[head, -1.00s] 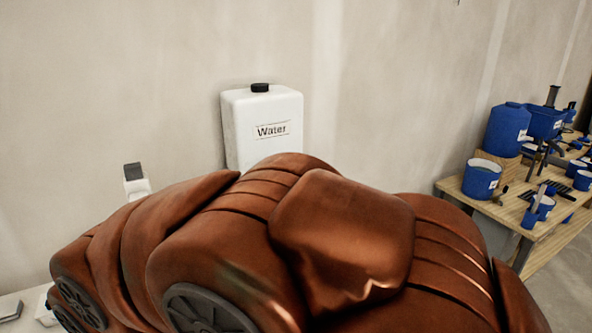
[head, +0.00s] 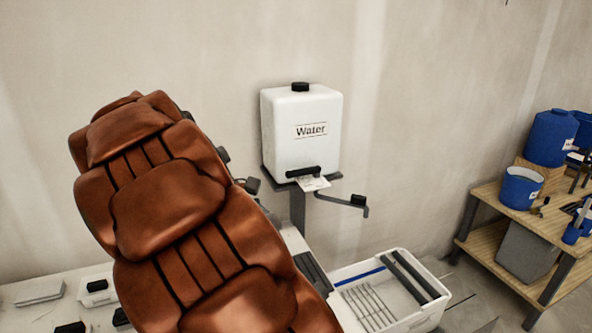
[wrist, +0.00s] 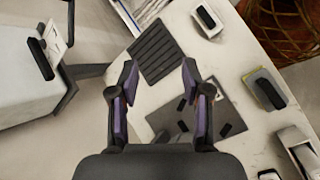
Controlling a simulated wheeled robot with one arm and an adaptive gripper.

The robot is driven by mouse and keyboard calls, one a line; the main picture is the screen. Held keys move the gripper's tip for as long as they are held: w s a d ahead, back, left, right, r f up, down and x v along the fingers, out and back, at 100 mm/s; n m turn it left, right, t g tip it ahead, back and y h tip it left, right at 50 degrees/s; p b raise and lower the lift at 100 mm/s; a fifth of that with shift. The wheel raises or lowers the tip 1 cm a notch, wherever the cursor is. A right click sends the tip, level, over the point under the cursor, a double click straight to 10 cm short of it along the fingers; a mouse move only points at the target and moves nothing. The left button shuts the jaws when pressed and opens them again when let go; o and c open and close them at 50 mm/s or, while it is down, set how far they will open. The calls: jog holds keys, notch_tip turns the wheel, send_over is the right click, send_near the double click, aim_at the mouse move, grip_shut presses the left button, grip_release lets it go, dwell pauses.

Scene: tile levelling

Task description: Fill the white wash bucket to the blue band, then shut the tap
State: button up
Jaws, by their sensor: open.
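The white wash bucket (head: 437,304) stands at the lower middle of the head view, with a blue band (head: 358,277) on its inner wall. No water surface can be made out inside. The white water tank (head: 290,110) stands above and behind it. Its black tap lever (head: 303,173) lies across the front, and a dark spout arm (head: 340,199) reaches right, with no stream visible. My gripper (wrist: 160,76) is open and empty in the wrist view, above the worktop. The tank's side (wrist: 25,95) and lever (wrist: 41,58) are left of it, apart.
Grey rollers (head: 415,273) and a wire rack lie at the bucket. The white worktop (wrist: 235,65) holds a dark ribbed pad (wrist: 158,52), a grey mat and several black-handled blocks. A wooden shelf (head: 487,193) with blue containers stands at the right.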

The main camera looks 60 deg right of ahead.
jog(key=w+d+r+n+g+h, duration=0.1)
jog(key=w+d+n+h, duration=0.1)
jog(key=w+d, duration=0.35)
jog(key=w+d+r+n+g+h, duration=0.1)
jog(key=w+d+r+n, duration=0.15)
jog(key=d, duration=0.65)
jog(key=n+g+h+p, duration=0.1)
jog(key=n+h, duration=0.1)
jog(key=n, duration=0.2)
send_near(299, 170)
jog(key=d, duration=0.1)
jog(key=shift+m, duration=0.25)
jog(key=shift+s+a+p+x, duration=0.1)
jog(key=shift+p+x, duration=0.55)
jog(key=shift+x, duration=1.45)
jog(key=shift+s+a+p+x, duration=0.15)
jog(key=shift+p+x, duration=0.45)
jog(key=shift+x, duration=1.5)
jog(key=shift+f, duration=0.15)
jog(key=shift+c, duration=0.2)
grip_shut()
